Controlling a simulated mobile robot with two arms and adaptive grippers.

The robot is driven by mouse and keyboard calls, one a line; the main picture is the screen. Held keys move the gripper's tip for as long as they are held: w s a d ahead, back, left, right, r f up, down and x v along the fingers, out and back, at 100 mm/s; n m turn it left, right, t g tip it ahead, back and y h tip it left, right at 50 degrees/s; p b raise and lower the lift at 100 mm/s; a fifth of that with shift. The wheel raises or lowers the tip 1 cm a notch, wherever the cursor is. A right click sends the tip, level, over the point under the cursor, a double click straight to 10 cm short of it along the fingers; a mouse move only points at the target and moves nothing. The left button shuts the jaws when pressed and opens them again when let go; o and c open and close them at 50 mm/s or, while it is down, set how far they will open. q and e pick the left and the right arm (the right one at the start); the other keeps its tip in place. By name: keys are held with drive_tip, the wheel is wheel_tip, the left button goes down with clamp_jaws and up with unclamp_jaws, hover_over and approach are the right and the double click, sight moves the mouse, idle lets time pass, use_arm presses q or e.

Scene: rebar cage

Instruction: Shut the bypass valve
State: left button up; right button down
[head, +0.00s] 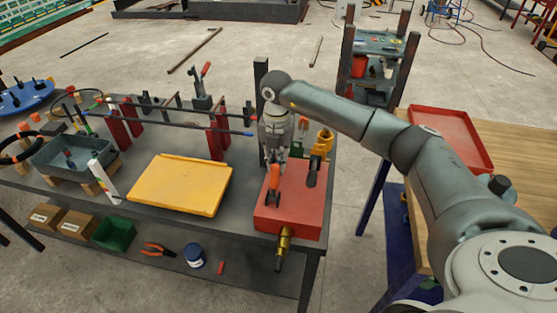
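A red block (290,214) sits at the right front corner of the grey bench. An orange-tipped lever (274,177) stands on its top, and a dark handle (312,173) stands to the right. A brass fitting (282,241) sticks out of its front. No label shows which part is the bypass valve. My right gripper (274,160) points down just behind the orange lever, very close to it. Whether it touches the lever, and whether its fingers are open, is too small to tell. My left gripper is not in view.
A yellow fitting (322,145) stands behind the block at right. A yellow tray (181,185) lies left of it. A dark post (261,85) rises behind my gripper. Red stands (216,137) hold bars farther back. A wooden table (520,150) with a red tray (451,137) is at right.

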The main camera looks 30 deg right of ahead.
drive_tip(key=shift+r, duration=0.1)
drive_tip(key=c, duration=1.4)
unclamp_jaws()
wheel_tip(320, 180, up, 12)
drive_tip(key=shift+f, duration=0.1)
